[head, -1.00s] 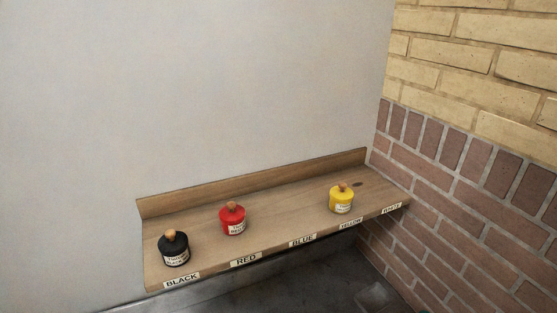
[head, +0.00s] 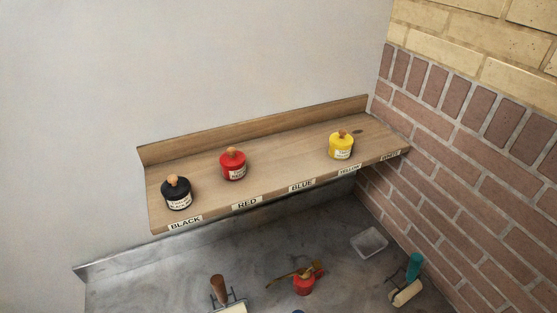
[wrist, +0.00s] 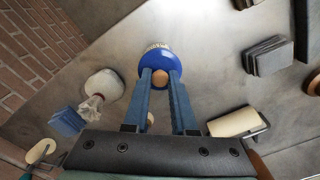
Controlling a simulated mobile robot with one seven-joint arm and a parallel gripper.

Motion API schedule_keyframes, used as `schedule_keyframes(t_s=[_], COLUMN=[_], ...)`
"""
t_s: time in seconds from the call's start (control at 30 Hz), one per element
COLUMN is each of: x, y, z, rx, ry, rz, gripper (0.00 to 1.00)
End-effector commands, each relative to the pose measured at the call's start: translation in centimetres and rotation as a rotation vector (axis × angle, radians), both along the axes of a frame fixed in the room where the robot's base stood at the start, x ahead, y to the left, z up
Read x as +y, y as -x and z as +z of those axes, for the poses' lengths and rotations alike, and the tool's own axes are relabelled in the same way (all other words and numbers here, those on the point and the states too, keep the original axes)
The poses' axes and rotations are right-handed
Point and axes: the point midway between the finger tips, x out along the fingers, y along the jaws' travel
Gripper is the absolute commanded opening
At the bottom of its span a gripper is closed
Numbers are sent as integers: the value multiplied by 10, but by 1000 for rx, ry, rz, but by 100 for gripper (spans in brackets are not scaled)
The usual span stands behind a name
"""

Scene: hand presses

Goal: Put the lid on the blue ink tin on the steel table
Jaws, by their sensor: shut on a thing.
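In the wrist view my gripper (wrist: 160,80) is shut on the round wooden knob of the blue lid (wrist: 158,60). The blue round shape lies just beyond my fingertips, with a pale lettered label along its far edge. That label seems to be on the blue ink tin (wrist: 157,46), mostly hidden under the lid. I cannot tell whether the lid rests on the tin or hangs above it. My gripper does not show in the head view. The steel table (head: 340,215) shows below the shelf, with a bit of blue at the bottom edge.
A shelf (head: 280,170) holds black (head: 177,194), red (head: 233,164) and yellow (head: 341,145) tins; its BLUE place is empty. Around my gripper are a white cloth-like bundle (wrist: 100,86), a cream roller (wrist: 234,122) and grey blocks (wrist: 268,57). A red oil can (head: 304,284) stands on the table.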

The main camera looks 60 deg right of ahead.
Motion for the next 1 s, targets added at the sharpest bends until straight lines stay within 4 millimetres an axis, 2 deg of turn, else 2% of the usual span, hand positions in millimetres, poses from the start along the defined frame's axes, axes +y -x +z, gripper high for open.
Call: schedule_keyframes(t_s=[0.97, 1.0], x=[0, 0], y=[0, 0], z=[0, 0], rx=[0, 0], ry=[0, 0], rz=[0, 0], gripper=[0, 28])
